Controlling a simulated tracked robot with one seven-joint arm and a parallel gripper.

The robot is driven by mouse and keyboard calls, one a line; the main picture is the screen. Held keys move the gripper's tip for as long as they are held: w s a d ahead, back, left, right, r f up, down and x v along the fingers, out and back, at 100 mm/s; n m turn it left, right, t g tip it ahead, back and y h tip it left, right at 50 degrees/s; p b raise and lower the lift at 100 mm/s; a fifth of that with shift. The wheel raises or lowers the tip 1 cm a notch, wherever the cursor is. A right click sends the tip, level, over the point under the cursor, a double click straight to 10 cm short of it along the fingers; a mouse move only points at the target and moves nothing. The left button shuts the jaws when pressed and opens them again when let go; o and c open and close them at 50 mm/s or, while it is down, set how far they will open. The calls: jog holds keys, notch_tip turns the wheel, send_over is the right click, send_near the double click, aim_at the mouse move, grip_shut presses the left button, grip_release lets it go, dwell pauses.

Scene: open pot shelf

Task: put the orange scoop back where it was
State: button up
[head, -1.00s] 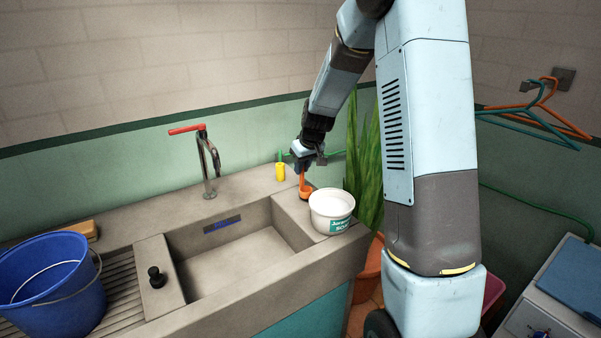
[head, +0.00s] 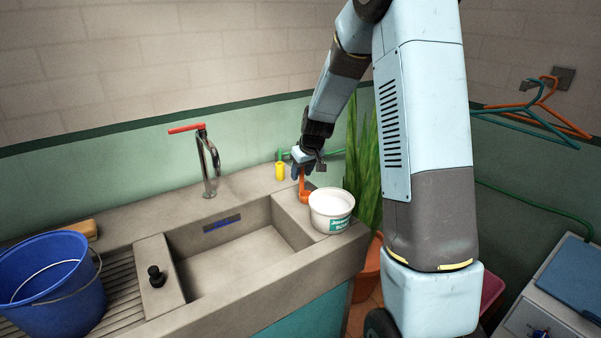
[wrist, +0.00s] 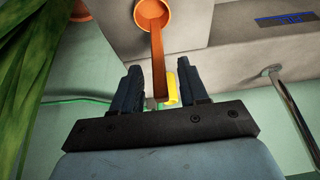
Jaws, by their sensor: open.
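The orange scoop (head: 304,193) is at the back right of the sink counter, just behind and left of the white tub (head: 331,210). Its handle points up toward my gripper (head: 302,170). The fingers are apart, with gaps on both sides of the handle. Whether the bowl rests on the counter is hard to tell.
A yellow object (head: 280,171) stands close behind the scoop, left of my gripper. The tap (head: 208,165) and sink basin (head: 235,250) are to the left, with a blue bucket (head: 50,285) farther left. A tall plant (head: 366,165) rises close on the right.

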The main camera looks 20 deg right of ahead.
jog(key=v, duration=1.2)
jog(key=s+a+r+m, duration=0.1)
jog(key=s+r, duration=0.4)
jog(key=s, duration=0.3)
jog(key=s+a+r, duration=0.1)
jog(key=s+r, duration=0.4)
jog(key=s, duration=0.3)
jog(key=s+r+m+t+h, duration=0.1)
jog(key=s+m, duration=0.1)
jog(key=s, duration=1.6)
jog(key=shift+s+d+r+m, duration=0.2)
jog(key=shift+d+r+m, duration=0.1)
jog(key=shift+d+r, duration=0.05)
